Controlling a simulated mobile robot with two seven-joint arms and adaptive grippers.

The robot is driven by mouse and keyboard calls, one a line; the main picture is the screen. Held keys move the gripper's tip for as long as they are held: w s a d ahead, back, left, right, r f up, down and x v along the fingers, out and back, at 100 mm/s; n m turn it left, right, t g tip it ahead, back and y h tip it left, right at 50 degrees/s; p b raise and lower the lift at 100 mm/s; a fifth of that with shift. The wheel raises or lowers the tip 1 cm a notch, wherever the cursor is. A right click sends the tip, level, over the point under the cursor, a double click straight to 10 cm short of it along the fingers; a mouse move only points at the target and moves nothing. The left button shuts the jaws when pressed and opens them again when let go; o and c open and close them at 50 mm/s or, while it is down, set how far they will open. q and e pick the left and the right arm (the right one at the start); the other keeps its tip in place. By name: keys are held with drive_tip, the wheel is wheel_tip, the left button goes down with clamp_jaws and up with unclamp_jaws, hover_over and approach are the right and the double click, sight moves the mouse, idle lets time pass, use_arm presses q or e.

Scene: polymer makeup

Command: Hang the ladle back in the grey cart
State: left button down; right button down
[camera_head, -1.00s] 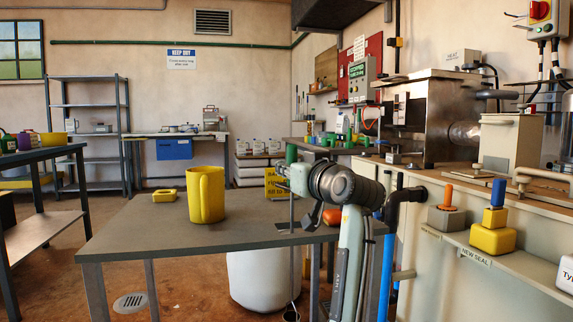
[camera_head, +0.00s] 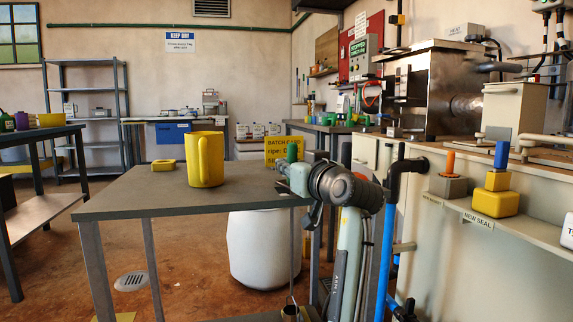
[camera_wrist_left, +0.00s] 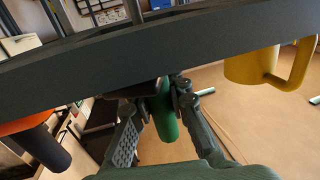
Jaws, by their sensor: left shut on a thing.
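My left gripper (camera_head: 293,178) is shut on the ladle's green handle (camera_head: 292,152), which stands upright at the right end of the grey cart (camera_head: 150,190). The handle also shows between my fingers in the left wrist view (camera_wrist_left: 165,115). The ladle's thin rod runs straight down below the cart top to a small cup (camera_head: 290,312) near the lower shelf. My gripper is low, close over the cart's top. My own arm hides the cart's right end, so I cannot tell exactly how the rod sits there. My right gripper is not in view.
A yellow jug (camera_head: 206,160) and a small yellow block (camera_head: 164,165) stand on the cart top, left of my gripper. A white drum (camera_head: 262,250) stands behind the cart. The pale machine (camera_head: 470,240) borders the right side. Open floor lies at left.

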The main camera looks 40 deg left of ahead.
use_arm(q)
drive_tip(key=c, duration=1.4)
unclamp_jaws()
drive_tip(key=shift+d, duration=0.1)
